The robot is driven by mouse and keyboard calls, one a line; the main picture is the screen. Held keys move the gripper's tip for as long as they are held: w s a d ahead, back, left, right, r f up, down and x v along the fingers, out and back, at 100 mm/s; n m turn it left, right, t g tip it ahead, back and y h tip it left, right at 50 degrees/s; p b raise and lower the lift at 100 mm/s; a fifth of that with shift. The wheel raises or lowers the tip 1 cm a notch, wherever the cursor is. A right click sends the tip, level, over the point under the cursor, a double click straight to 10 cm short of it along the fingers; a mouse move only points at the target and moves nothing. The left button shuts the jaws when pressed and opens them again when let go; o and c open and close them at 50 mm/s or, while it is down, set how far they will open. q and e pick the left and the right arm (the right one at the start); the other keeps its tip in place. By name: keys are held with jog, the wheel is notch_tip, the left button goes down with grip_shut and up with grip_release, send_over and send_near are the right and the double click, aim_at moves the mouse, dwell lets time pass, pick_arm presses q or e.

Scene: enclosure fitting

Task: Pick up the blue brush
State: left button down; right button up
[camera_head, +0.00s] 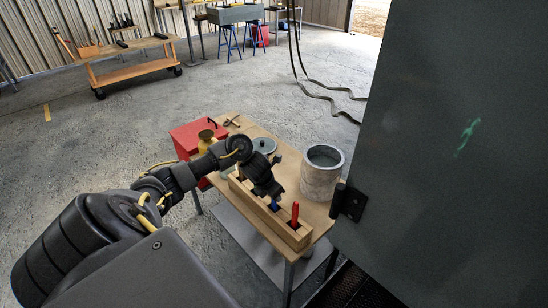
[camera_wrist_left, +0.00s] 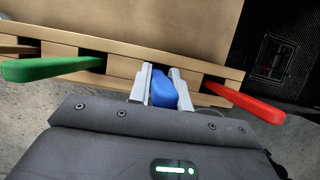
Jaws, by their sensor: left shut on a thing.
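The blue brush (camera_wrist_left: 164,92) shows its blue handle between the two metal fingers of my left gripper (camera_wrist_left: 162,84) in the left wrist view. The fingers are shut on it. In the head view a bit of the blue brush (camera_head: 274,206) shows just below my left gripper (camera_head: 270,194). The brush stands in a slot of the wooden holder (camera_head: 262,218), with its lower part hidden. My right gripper does not show.
A red handle (camera_head: 295,214) stands in the holder beside the blue one, and a green handle (camera_wrist_left: 54,67) is on the other side. A large dark panel (camera_head: 450,150) fills the right.

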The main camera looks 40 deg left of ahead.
pick_arm(q)
notch_tip(320, 180, up, 5)
jog(key=shift+f, duration=0.1)
notch_tip(320, 180, up, 13)
jog(key=p, duration=0.3)
dwell(0.9)
